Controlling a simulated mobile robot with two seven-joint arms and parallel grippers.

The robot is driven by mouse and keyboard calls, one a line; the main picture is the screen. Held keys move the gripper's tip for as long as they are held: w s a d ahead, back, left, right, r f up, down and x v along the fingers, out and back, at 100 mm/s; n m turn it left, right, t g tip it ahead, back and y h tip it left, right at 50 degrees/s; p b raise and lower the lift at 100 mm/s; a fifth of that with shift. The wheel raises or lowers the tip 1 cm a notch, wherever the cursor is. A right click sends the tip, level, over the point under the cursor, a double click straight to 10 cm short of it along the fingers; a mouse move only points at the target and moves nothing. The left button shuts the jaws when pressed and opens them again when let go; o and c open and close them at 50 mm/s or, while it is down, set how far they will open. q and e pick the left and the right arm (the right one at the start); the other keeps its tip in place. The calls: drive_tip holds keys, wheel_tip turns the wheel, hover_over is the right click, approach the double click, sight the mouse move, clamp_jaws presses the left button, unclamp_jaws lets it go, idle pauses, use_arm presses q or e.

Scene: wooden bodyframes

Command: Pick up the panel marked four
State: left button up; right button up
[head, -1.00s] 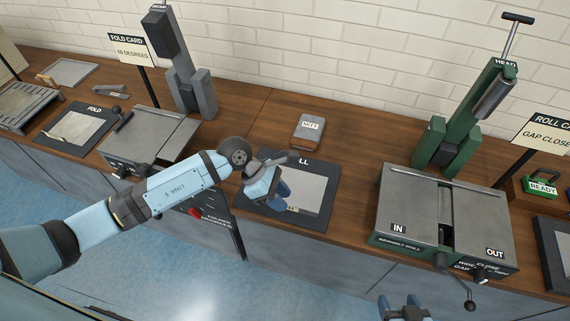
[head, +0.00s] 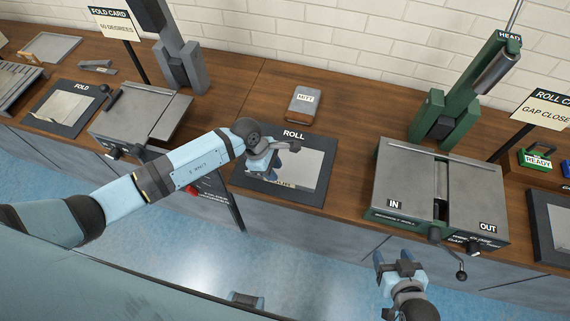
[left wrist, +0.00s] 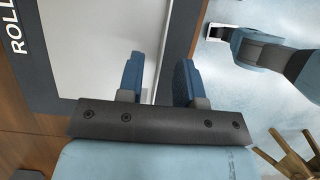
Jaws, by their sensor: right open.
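A pale grey panel (head: 304,168) lies flat on the dark mat labelled ROLL (head: 319,192). I cannot make out a four on it. My left gripper (head: 272,172) is over the panel's left part and hides some of it. In the left wrist view the panel (left wrist: 100,45) reaches to the left finger, and the two blue fingers (left wrist: 163,82) stand apart with nothing clearly clamped between them. Another pale panel (head: 66,106) lies on the FOLD mat (head: 42,112) at the left. My right gripper (head: 394,260) is open and empty in front of the bench.
A grey-green roll machine (head: 400,185) with IN and OUT labels stands right of the ROLL mat. A folding machine (head: 150,105) stands to the left. A block labelled MITT (head: 305,105) lies behind the mat. Bare wood (head: 345,130) separates mat and roll machine.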

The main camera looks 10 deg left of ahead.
sight(283, 184)
use_arm(q)
drive_tip(key=p+x, duration=0.1)
drive_tip(key=x, duration=0.3)
drive_tip(key=shift+s+d+f, duration=0.1)
drive_tip(key=shift+s+f, duration=0.05)
drive_tip(key=shift+f, duration=0.05)
drive_tip(key=shift+c, duration=0.5)
clamp_jaws()
drive_tip(key=shift+r, duration=0.2)
